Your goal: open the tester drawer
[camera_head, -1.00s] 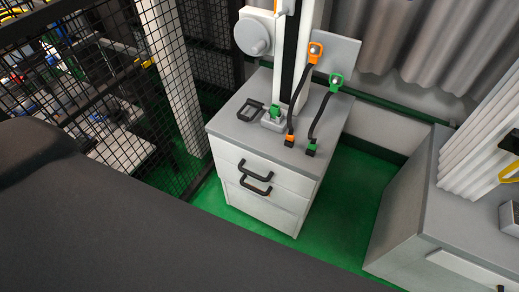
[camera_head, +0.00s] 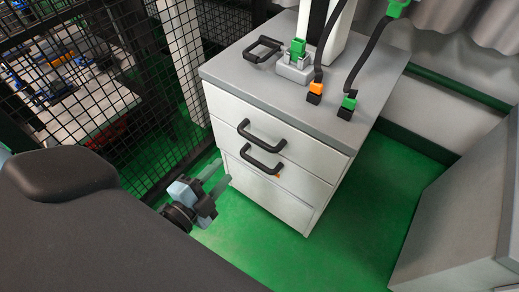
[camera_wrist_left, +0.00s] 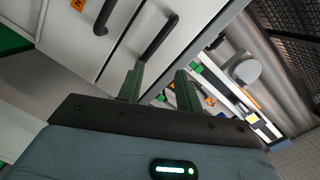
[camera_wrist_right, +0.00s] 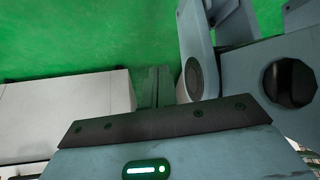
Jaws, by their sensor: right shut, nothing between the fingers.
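The grey-topped white cabinet (camera_head: 300,85) has a top drawer (camera_head: 315,155) and a lower drawer (camera_head: 305,188), both flush with the front. The top drawer has a black handle (camera_head: 261,137); a second black handle (camera_head: 262,162) sits below it, near a small orange label (camera_head: 279,176). Neither drawer clearly shows a tester name. My left gripper (camera_head: 221,175) is open and empty, left of the handles and apart from them. The handles also show beyond its fingers in the left wrist view (camera_wrist_left: 158,86). My right gripper (camera_wrist_right: 155,88) is shut and empty, outside the head view.
On the cabinet top are a black loop (camera_head: 263,49), a green-topped fixture (camera_head: 296,62) and two black cables with orange and green ends (camera_head: 348,103). A black mesh fence (camera_head: 100,100) stands at left, a grey cabinet (camera_head: 460,220) at right. Green floor (camera_head: 345,230) lies between.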

